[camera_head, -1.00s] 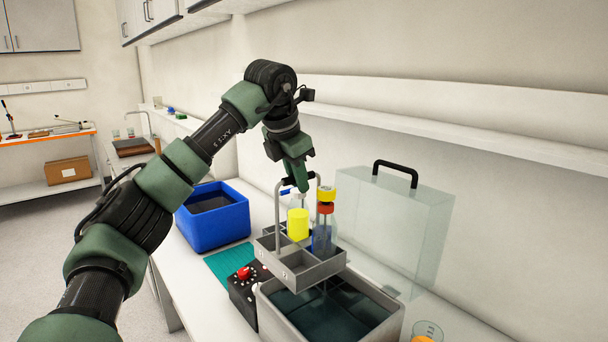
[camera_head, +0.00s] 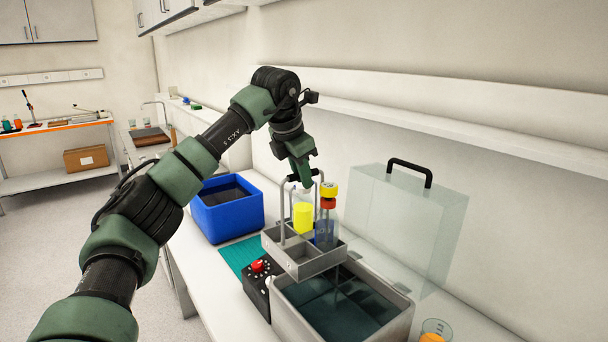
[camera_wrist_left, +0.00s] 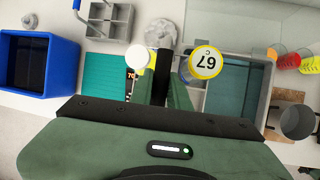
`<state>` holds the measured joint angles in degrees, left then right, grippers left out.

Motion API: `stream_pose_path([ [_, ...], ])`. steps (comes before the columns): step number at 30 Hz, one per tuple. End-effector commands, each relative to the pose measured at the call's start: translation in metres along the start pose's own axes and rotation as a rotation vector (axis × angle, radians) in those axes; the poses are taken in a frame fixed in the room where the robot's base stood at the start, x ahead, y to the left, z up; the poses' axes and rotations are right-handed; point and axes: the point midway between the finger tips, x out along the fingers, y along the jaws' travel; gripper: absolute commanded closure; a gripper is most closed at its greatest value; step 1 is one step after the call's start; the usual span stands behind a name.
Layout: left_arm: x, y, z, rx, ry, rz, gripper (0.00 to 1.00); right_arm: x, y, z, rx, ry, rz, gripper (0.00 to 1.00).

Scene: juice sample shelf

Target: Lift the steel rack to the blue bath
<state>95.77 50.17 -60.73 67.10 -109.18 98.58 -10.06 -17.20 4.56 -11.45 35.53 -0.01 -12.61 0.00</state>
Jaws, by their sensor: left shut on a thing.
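The steel rack (camera_head: 306,268) hangs upright by its tall handle, above the back left end of the steel bath (camera_head: 397,329). My left gripper (camera_head: 302,183) is shut on the handle's grip, which shows as a black bar (camera_wrist_left: 161,75) in the left wrist view. A yellow cap marked 67 (camera_wrist_left: 205,62) and a white cap (camera_wrist_left: 138,57) flank it. The blue bath (camera_head: 229,219) stands to the rack's left with dark liquid inside. My right gripper is not in view.
A green mat (camera_head: 238,254) and black box with red knob (camera_head: 258,267) lie between the baths. A clear cover with black handle (camera_head: 410,164) stands behind the steel bath. Another grey rack (camera_wrist_left: 108,24) sits near the blue bath. The wall shelf (camera_head: 450,127) runs behind.

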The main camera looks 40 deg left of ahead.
Motion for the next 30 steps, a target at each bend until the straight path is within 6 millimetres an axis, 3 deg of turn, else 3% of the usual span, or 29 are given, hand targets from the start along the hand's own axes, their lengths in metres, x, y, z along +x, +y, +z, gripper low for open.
stream_pose_path([
  [30,0.006,0.076,-0.003,-0.001,-0.006,0.002,1.00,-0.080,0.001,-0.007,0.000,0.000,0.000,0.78],
])
